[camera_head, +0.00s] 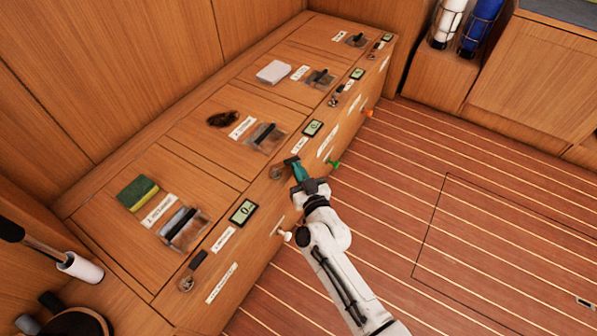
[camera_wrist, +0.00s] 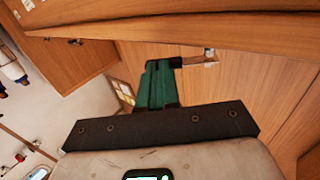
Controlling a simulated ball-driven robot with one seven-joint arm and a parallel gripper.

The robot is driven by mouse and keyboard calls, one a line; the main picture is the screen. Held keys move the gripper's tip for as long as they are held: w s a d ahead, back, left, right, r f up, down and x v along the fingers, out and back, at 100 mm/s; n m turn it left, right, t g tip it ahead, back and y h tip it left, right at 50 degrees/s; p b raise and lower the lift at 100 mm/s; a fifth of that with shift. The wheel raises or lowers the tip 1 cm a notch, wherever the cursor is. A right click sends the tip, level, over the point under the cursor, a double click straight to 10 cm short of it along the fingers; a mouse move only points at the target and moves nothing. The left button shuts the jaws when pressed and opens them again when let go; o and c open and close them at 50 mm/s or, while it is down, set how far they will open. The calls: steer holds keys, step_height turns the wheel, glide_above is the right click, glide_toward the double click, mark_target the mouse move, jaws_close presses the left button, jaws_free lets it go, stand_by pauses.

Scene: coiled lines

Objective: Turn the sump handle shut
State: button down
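My gripper (camera_head: 295,167) has teal fingers and is over the front edge of the wooden bench, at the second fitting from the near end. In the wrist view the gripper (camera_wrist: 160,70) has its fingers close together on a short black handle (camera_wrist: 179,62), which sticks out to the right toward a small metal plate (camera_wrist: 210,56). The black handle also shows in the head view (camera_head: 291,160). Most of its grip is hidden by the fingers. The small labels are too blurred to tell which handle is the sump's.
Another black handle (camera_head: 198,260) lies on the near end of the bench. A white knob (camera_head: 284,236), a green knob (camera_head: 334,164) and an orange knob (camera_head: 367,113) stick out from the front face. A sponge (camera_head: 138,193) lies on top. The striped floor is clear.

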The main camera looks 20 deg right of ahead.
steer(key=shift+w+d+b, duration=0.2)
steer(key=shift+w+d, duration=0.1)
steer(key=shift+w, duration=0.6)
steer(key=shift+w+d+b, duration=0.2)
steer(key=shift+w+d, duration=0.1)
steer(key=shift+w, duration=0.65)
